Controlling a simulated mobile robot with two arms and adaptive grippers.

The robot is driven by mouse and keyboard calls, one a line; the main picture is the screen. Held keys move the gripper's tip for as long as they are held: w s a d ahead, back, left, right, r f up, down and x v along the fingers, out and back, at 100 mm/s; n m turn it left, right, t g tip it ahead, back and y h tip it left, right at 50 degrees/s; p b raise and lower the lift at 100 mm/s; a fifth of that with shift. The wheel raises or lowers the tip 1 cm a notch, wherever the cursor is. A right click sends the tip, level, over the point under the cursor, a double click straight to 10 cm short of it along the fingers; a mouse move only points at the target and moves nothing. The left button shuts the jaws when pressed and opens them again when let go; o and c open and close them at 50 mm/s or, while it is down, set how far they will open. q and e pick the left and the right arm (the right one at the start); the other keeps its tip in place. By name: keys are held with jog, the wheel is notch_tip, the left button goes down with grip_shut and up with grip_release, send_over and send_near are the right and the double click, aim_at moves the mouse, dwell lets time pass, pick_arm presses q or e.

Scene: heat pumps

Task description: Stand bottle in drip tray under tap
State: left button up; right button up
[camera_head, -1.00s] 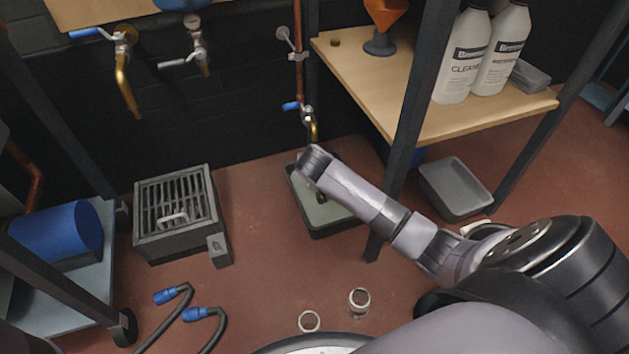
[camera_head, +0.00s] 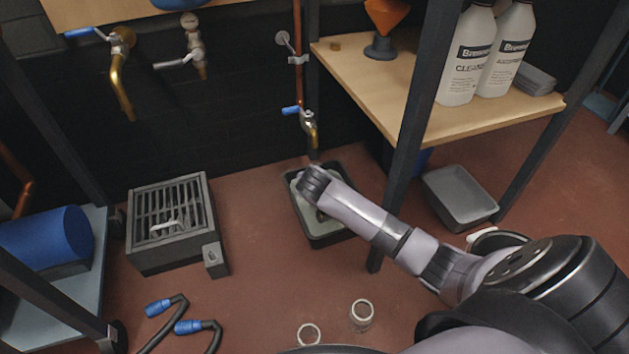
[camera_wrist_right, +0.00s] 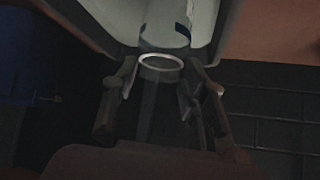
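In the head view my right arm reaches to the grey drip tray (camera_head: 333,240) on the floor below the small brass tap (camera_head: 309,128). Its wrist end is over the tray's left part and hides the fingers. In the right wrist view my right gripper (camera_wrist_right: 160,88) has its fingers on both sides of a clear bottle with a white ring rim (camera_wrist_right: 160,62). The fingers look closed on it, though the picture is dark. The pale tray bottom and grey walls (camera_wrist_right: 212,42) lie beyond. Whether the bottle touches the tray cannot be seen. My left gripper is out of view.
A table leg (camera_head: 398,150) stands right of the tray, close to my arm. A grey bin (camera_head: 460,193) is beyond it. A grated box (camera_head: 170,222) is at left.

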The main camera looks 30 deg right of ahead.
jog(key=shift+o, duration=1.1)
